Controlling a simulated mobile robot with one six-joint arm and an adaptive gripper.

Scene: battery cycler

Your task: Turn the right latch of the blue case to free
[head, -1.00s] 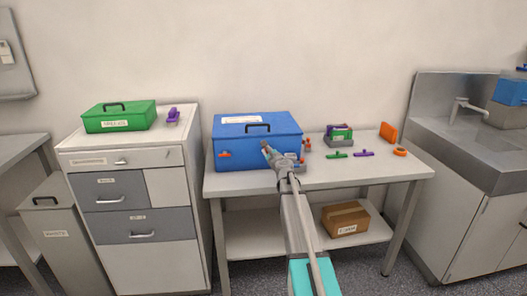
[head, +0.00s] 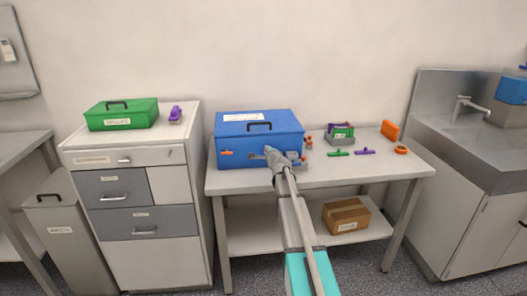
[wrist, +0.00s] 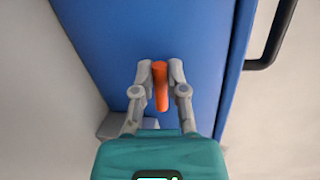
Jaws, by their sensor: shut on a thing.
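The blue case (head: 250,145) stands shut on the table, with a black handle on its lid. Its left latch (head: 227,153) is orange and lies level on the front face. My gripper (head: 272,152) is at the right part of the case's front and largely hides the right latch in the head view. In the wrist view the orange right latch (wrist: 160,88) sits between the two grey fingertips of my gripper (wrist: 160,72), which are shut on it. The latch lies roughly along the lid edge, slightly tilted from it.
Right of the case, the table (head: 400,172) holds a small rack (head: 340,134), green and purple pieces, an orange block (head: 389,130) and an orange ring. A green case (head: 122,115) stands on the drawer cabinet at left. A cardboard box (head: 346,215) is on the lower shelf.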

